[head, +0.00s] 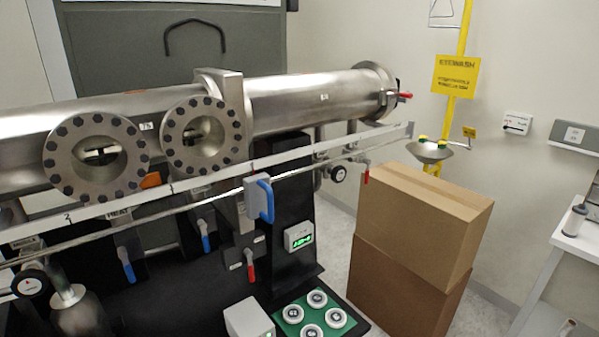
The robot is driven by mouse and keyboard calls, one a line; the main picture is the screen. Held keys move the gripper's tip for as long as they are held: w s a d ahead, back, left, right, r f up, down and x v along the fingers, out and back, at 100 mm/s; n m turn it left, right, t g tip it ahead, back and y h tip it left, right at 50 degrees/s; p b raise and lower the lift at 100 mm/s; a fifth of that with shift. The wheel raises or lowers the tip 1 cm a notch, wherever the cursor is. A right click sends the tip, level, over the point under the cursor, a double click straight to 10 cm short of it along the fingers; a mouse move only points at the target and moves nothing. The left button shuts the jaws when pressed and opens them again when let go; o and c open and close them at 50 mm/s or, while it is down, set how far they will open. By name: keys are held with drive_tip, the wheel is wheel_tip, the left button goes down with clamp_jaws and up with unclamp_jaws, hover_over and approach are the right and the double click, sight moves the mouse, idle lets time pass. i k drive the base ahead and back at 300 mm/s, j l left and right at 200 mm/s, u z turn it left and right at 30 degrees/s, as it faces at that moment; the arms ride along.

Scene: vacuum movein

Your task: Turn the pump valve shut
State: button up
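Several lever handles show in the head view, and I cannot tell which is the pump valve. Smaller blue levers hang down to the left, one near the middle (205,235) and one lower left (126,265). A red lever (250,266) hangs below the large blue handle. A small red lever (366,176) hangs at the rail's right end, and another red handle (404,96) is at the pipe's right end. My gripper is not in view.
A steel pipe (300,100) with round flanges runs across the left and middle. Two stacked cardboard boxes (415,230) stand right of the rig. A green panel with white discs (316,316) lies at the bottom. A white table (575,238) is at the right edge.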

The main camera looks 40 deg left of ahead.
sight(339, 173)
drive_tip(key=u, duration=1.35)
